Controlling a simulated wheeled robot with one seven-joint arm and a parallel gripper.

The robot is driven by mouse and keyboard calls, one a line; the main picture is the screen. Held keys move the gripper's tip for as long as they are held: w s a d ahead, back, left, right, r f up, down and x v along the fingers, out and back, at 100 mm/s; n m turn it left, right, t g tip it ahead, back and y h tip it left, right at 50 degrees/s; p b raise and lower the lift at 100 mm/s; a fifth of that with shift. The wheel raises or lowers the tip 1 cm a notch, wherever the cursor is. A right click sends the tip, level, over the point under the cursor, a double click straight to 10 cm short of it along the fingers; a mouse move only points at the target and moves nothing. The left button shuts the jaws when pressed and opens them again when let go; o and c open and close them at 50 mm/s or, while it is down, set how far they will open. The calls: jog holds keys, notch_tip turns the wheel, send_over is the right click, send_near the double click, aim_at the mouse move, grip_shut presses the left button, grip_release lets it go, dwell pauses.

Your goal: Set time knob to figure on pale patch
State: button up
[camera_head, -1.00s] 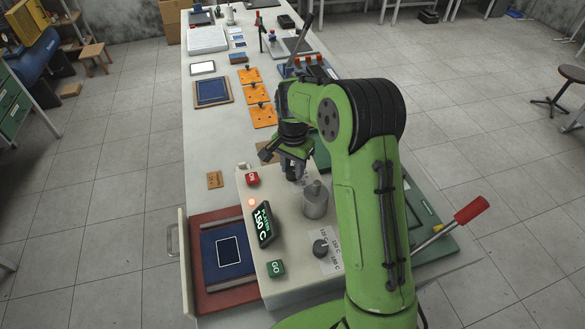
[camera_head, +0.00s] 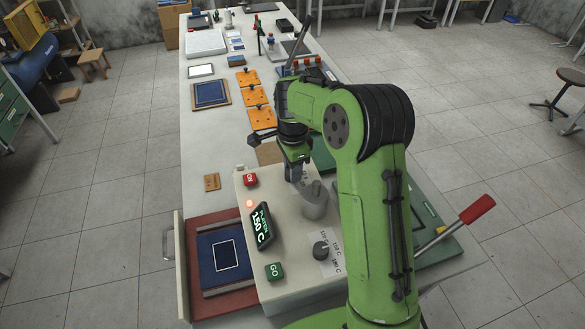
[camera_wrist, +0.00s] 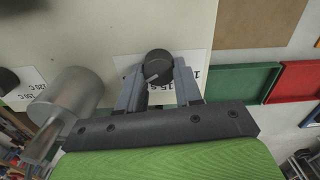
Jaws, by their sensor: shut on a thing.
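The time knob (camera_wrist: 158,66) is black and round with a short pale pointer line, in the wrist view. It stands on a white label (camera_wrist: 200,58) with black figures. In the head view my gripper (camera_head: 296,172) points down at the far part of the cream machine (camera_head: 295,270), and hides the knob. I cannot tell which thing is the pale patch.
A grey metal cylinder (camera_head: 314,201) stands close beside my gripper. A second knob (camera_head: 321,249) with temperature figures is nearer. A display (camera_head: 261,227) reads 150 C. A red button (camera_head: 250,180) and green GO button (camera_head: 275,271) flank it. A small wooden tag (camera_head: 212,182) lies left.

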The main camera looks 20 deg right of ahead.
dwell(0.4)
jog(key=o, duration=1)
jog(key=shift+o, duration=0.2)
notch_tip(320, 180, up, 16)
jog(key=p, duration=0.2)
jog(key=shift+p, duration=0.4)
jog(key=shift+f, duration=0.1)
